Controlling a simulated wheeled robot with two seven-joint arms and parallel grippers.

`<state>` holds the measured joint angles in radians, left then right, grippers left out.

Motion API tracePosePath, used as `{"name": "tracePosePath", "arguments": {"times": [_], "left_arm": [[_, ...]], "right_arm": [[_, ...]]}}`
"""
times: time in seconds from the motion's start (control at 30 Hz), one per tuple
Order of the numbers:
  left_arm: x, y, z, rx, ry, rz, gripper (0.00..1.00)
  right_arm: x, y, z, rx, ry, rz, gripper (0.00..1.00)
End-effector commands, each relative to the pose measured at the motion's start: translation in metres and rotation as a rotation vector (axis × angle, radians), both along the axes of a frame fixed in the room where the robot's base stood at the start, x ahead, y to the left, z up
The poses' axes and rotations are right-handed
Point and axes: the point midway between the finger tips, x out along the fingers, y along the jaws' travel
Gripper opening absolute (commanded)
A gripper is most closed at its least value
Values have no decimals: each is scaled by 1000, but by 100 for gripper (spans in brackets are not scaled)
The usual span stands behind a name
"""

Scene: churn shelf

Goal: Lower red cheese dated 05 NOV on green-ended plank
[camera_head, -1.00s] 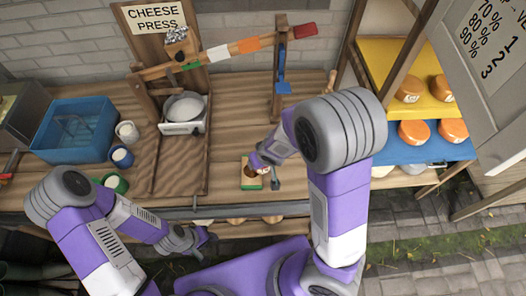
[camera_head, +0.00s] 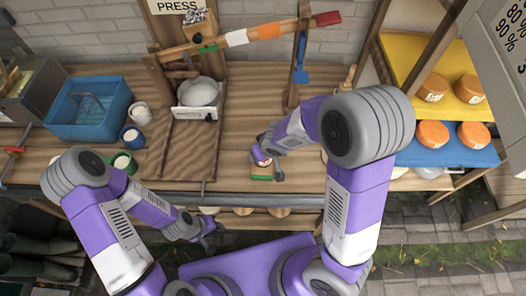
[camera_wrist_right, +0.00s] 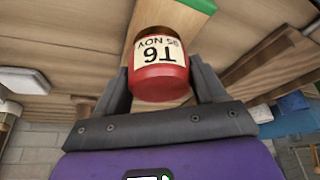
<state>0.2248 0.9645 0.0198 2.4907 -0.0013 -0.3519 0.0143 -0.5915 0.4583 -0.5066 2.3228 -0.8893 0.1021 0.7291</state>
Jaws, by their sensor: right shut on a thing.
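The red cheese (camera_wrist_right: 160,80) has a cream label reading 05 NOV and T6, upside down in the right wrist view. My right gripper (camera_wrist_right: 163,88) is shut on it, one finger on each side. The green-ended plank (camera_wrist_right: 172,16) shows just beyond the cheese, partly hidden by it. In the head view the plank (camera_head: 262,173) lies near the bench's front edge, with my right gripper (camera_head: 262,160) over it. I cannot tell whether the cheese touches the plank. My left gripper (camera_head: 210,228) hangs empty in front of the bench; its jaw opening is unclear.
The cheese press (camera_head: 198,95) stands behind on the wooden bench. A blue tub (camera_head: 88,120), a white-and-blue cup (camera_head: 133,137) and a green-rimmed cup (camera_head: 124,163) are at left. At right, a shelf (camera_head: 445,152) carries several orange cheeses.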

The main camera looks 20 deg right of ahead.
Motion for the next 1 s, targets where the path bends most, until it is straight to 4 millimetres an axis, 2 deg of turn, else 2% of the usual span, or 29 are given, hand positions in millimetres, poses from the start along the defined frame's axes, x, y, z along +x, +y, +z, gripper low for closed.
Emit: {"name": "tracePosePath", "arguments": {"times": [1.0], "left_arm": [[0,0,-10,0,0,0,38]], "right_arm": [[0,0,-8,0,-1,0,34]]}}
